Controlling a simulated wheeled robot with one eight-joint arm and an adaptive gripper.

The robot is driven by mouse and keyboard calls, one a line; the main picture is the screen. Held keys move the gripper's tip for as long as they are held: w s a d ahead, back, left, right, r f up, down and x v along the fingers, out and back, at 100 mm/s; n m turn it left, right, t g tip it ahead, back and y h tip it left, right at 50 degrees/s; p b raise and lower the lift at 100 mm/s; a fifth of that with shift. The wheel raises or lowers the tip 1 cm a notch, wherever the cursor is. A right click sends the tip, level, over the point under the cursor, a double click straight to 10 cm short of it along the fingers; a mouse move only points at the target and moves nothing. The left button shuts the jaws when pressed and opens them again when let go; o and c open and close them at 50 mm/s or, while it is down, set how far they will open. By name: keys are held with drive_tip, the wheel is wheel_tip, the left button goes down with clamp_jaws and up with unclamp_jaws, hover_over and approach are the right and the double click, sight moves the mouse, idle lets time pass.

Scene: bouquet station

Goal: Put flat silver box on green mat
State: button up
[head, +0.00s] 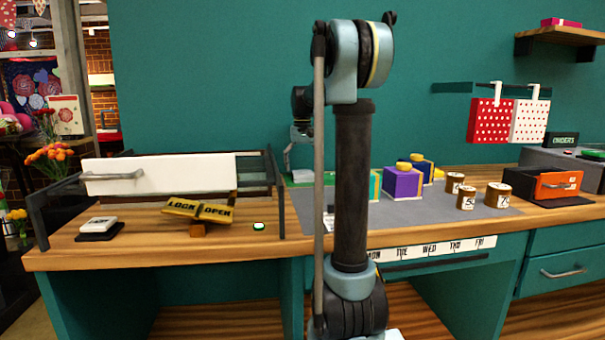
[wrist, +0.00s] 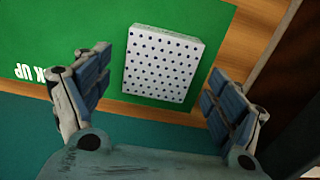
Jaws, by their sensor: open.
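A flat silver-white box (wrist: 162,64) with dark dots lies on the green mat (wrist: 60,30) in the wrist view. It is near the mat's edge and slightly turned. My gripper (wrist: 160,75) is open, with one finger to each side of the box in the picture. I see no finger touching it. In the head view, my gripper (head: 291,158) is behind my arm over the far part of the counter.
A grey work surface (head: 415,212) holds a purple box (head: 402,184) and several brown jars (head: 497,196). At left are a white-fronted drawer (head: 160,172) and a yellow lock/open sign (head: 198,210). Wooden counter (wrist: 222,55) borders the mat in the wrist view.

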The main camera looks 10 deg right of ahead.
sight(302, 172)
wheel_tip(302, 172, up, 10)
idle(0.4)
